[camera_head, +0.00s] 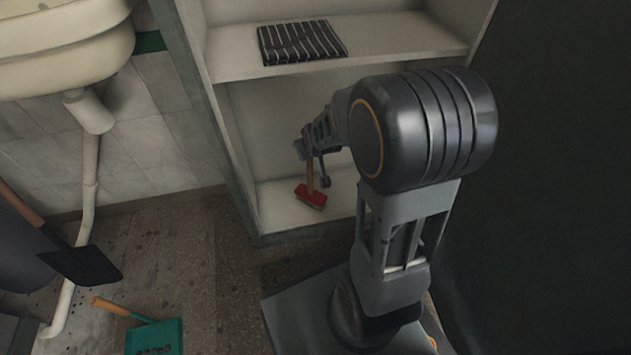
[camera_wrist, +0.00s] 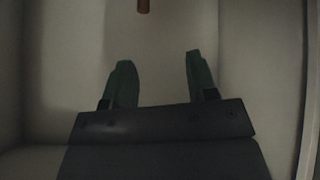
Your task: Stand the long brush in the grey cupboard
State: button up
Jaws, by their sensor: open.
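The long brush has a red head (camera_head: 311,197) with pale bristles, resting on the floor of the grey cupboard (camera_head: 277,208). Its brown handle (camera_head: 310,175) rises from the head and looks upright; its upper part is hidden behind my gripper in the head view. My gripper (camera_head: 314,164) is inside the lower compartment, close above the brush head. In the wrist view my gripper (camera_wrist: 159,62) shows two dark green fingers spread apart with nothing between them. The end of a brown handle (camera_wrist: 143,6) shows at the top edge there, beyond the fingertips and apart from them.
A striped dark cloth or rack (camera_head: 301,42) lies on the shelf above. The cupboard's left side panel (camera_head: 222,125) and a dark wall (camera_head: 560,180) flank my arm. A green dustpan (camera_head: 155,338), a shovel (camera_head: 82,264) and a sink pipe (camera_head: 90,165) are at left.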

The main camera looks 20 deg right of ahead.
jog(key=s+a+r+g, duration=0.2)
jog(key=s+a+r, duration=0.1)
jog(key=s, duration=0.5)
jog(key=s+a+r+g+y, duration=0.1)
jog(key=s+a+r+g, duration=0.2)
jog(key=s, duration=0.6)
jog(key=shift+r+m, duration=0.4)
jog(key=shift+r, duration=0.35)
jog(key=shift+a, duration=0.1)
